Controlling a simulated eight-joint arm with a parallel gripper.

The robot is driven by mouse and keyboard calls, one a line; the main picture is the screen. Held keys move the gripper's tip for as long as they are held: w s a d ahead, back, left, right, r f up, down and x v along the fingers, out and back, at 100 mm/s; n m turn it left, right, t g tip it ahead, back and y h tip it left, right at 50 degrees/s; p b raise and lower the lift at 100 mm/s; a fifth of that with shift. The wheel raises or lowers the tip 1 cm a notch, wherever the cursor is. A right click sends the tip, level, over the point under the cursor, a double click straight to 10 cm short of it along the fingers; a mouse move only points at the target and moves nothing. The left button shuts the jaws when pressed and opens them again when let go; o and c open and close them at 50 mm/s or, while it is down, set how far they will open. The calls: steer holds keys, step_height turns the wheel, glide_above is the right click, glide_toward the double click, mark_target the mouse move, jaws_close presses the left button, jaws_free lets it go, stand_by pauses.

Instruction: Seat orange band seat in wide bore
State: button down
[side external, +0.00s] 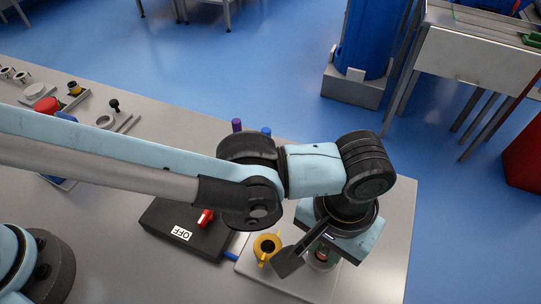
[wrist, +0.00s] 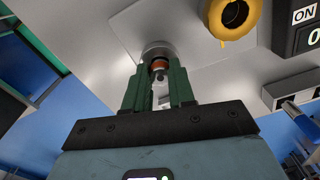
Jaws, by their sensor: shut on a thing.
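My gripper (wrist: 160,88) has green fingers shut on the orange band seat (wrist: 160,66), which shows as an orange ring with a dark and silver stem between the fingertips. A grey round bore piece (wrist: 156,46) stands just beyond it on the light plate, in line with the seat. I cannot tell whether the seat is inside its mouth or just in front of it. In the side external view my gripper (side external: 323,254) points down over the plate's right part, and the wrist hides much of the seat and bore.
A yellow ringed piece (side external: 266,246) stands on the light plate (side external: 272,284) left of my gripper; it also shows in the wrist view (wrist: 211,18). A black switch box (side external: 180,226) with a red knob and OFF label lies further left. Purple and blue pegs stand behind my arm.

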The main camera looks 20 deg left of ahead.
mark_target(325, 249)
steer(key=c, duration=0.9)
jaws_free()
steer(key=shift+f, duration=0.15)
steer(key=shift+c, duration=0.2)
step_height(325, 249, up, 12)
steer(key=w+a+r+t+h, duration=0.1)
steer(key=w+a+r, duration=0.2)
steer(key=w+a, duration=0.45)
steer(key=w+a+n+t, duration=0.1)
steer(key=w+a+t, duration=0.1)
steer(key=a, duration=1.2)
steer(key=s+a+f+n+t, duration=0.1)
steer(key=s+a+f+t, duration=0.1)
steer(key=a, duration=0.8)
steer(key=s+a+f+n+t+y, duration=0.1)
steer(key=s+a+f+t, duration=0.1)
steer(key=a, duration=0.9)
steer(key=shift+a+f, duration=0.2)
steer(key=shift+f, duration=0.25)
